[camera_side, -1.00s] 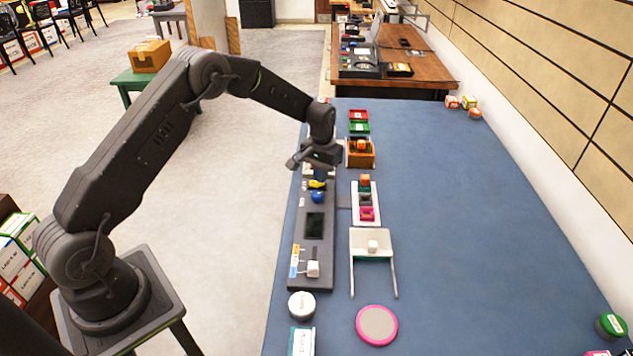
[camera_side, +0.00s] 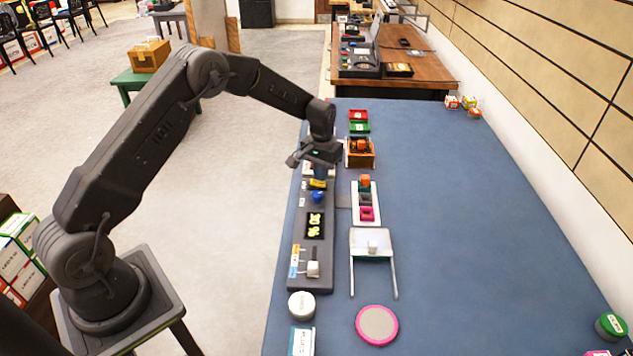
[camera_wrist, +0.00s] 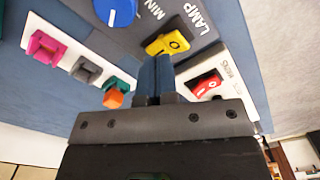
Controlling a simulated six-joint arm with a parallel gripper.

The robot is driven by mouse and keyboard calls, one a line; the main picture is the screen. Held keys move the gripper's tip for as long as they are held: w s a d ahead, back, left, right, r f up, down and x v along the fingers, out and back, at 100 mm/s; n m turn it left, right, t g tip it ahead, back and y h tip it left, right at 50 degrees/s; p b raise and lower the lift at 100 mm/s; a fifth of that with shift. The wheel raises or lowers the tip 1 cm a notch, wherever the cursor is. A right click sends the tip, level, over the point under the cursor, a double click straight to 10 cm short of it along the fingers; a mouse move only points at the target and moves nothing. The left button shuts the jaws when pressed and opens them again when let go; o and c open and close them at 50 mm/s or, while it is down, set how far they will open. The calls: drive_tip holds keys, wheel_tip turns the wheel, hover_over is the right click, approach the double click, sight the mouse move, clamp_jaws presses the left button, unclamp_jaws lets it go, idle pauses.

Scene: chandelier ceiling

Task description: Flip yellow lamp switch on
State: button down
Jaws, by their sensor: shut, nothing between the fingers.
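The yellow rocker switch (camera_wrist: 168,45) shows in the wrist view beside the word LAMP, with "O" and "I" marks on it. In the side view the yellow switch (camera_side: 318,184) sits on the dark panel (camera_side: 311,262), just below my gripper. My gripper (camera_side: 320,173) is shut and empty. Its blue fingertips (camera_wrist: 155,60) are right by the yellow switch's near edge; I cannot tell whether they touch it. A small display (camera_side: 315,225) on the panel is lit with yellow characters. Which way the switch is tilted is not clear.
A red rocker switch (camera_wrist: 206,85) lies just right of my fingers in the wrist view. A blue knob (camera_side: 317,197) is on the panel near the yellow switch. A white tray with coloured blocks (camera_side: 366,215) stands right of the panel. The table's right side is mostly clear.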

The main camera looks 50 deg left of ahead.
drive_tip(key=shift+r, duration=2.75)
